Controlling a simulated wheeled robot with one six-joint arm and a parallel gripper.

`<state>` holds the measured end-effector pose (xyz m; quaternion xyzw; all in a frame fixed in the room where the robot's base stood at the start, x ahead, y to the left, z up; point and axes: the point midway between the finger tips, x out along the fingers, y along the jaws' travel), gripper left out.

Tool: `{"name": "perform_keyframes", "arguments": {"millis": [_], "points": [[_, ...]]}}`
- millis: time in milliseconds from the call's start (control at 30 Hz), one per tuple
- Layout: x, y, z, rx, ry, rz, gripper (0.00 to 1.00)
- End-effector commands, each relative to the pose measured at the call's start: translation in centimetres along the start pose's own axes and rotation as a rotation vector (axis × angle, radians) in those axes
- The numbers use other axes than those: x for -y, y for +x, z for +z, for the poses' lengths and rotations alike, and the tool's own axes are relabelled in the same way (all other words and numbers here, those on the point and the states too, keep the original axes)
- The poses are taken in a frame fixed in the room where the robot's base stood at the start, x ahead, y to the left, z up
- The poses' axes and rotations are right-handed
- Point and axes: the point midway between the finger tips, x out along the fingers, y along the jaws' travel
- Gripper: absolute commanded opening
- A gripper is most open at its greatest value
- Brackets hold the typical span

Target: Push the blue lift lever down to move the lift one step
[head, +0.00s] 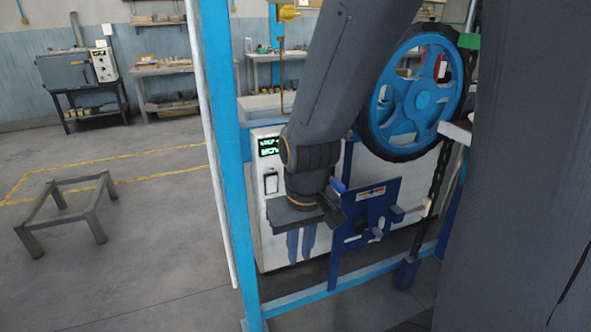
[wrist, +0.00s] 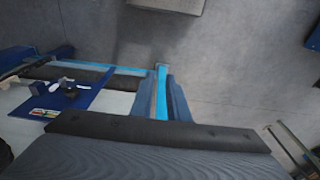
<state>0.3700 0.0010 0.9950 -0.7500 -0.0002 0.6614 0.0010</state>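A dark blue plate (head: 366,214) with a label and small grey and white parts is mounted on the machine's front, right of my gripper. It also shows at the left of the wrist view (wrist: 72,99). I cannot tell for sure which part there is the lift lever; a grey handle (head: 397,214) sticks out on its right side. My gripper (head: 301,256) points down in front of the white cabinet, left of the plate and apart from it. In the wrist view its two fingers (wrist: 164,120) have a gap with the light blue rail showing between. It holds nothing.
A light blue post (head: 222,150) stands left of my gripper, and a low light blue rail (head: 310,299) runs below. A low grey stand (head: 68,212) is on the open floor at left.

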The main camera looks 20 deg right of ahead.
Motion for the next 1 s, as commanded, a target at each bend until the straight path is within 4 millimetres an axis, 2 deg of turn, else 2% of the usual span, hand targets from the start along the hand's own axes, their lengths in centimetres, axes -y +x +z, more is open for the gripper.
{"name": "perform_keyframes", "arguments": {"millis": [100, 200, 367, 467, 567, 800, 1000], "points": [[0.0, 0.0, 0.0, 0.000, 0.000, 0.000, 0.15], [0.0, 0.0, 0.0, 0.000, 0.000, 0.000, 0.00], [-0.1, 0.1, -0.1, -0.004, 0.000, 0.001, 0.00], [-1.1, 0.8, -1.3, -0.039, 0.003, 0.013, 0.00], [-3.4, 2.4, -3.8, -0.124, 0.002, 0.038, 0.00], [-11.2, 6.3, -11.6, -0.442, -0.029, 0.097, 0.00], [-16.2, 7.8, -15.6, -0.721, -0.061, 0.098, 0.00]]}}
